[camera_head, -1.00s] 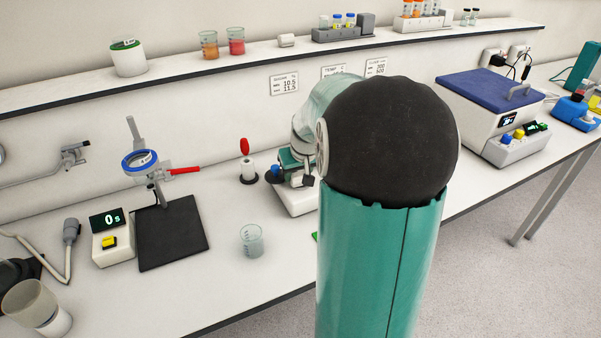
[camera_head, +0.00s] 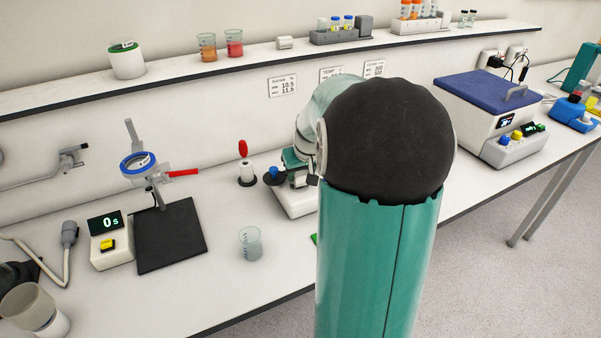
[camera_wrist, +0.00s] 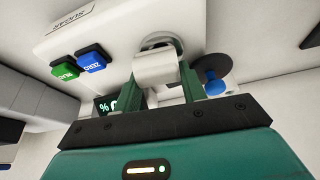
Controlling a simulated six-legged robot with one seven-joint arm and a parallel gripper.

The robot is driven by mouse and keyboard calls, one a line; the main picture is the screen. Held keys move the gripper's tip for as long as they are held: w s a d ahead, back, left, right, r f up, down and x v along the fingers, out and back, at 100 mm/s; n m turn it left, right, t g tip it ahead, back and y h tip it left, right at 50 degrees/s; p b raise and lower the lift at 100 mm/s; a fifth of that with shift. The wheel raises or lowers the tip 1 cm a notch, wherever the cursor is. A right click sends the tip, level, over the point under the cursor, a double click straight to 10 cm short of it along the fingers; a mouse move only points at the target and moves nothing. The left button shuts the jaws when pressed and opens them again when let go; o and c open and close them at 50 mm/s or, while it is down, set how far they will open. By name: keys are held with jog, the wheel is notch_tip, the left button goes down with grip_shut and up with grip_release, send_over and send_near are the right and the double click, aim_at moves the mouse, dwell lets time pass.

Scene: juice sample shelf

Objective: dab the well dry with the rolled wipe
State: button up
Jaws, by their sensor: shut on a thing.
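The rolled wipe (camera_wrist: 153,69) is a small white roll. My gripper (camera_wrist: 160,82) is shut on it, with one green finger on each side. The wipe is at the round, pale-rimmed well (camera_wrist: 157,41) on top of the white sugar meter (camera_wrist: 118,25); I cannot tell whether it touches inside the well. The wipe hides part of the well. In the head view the meter (camera_head: 294,205) is partly hidden by my arm, and the wipe and fingertips do not show clearly. A dark round lid with a blue knob (camera_wrist: 214,83) lies open beside the well.
Green and blue buttons (camera_wrist: 91,60) are on the meter. A clear beaker (camera_head: 250,243) stands in front. A black mat (camera_head: 170,238) lies farther left.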

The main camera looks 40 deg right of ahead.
jog(key=shift+w+a, duration=0.1)
jog(key=shift+w, duration=0.15)
jog(key=shift+w+a, duration=0.15)
jog(key=shift+w, duration=0.05)
jog(key=shift+s+f, duration=0.1)
jog(key=shift+s+a, duration=0.2)
jog(key=shift+s, duration=0.5)
jog(key=shift+w, duration=0.2)
jog(key=shift+w+d, duration=0.1)
jog(key=shift+w, duration=0.1)
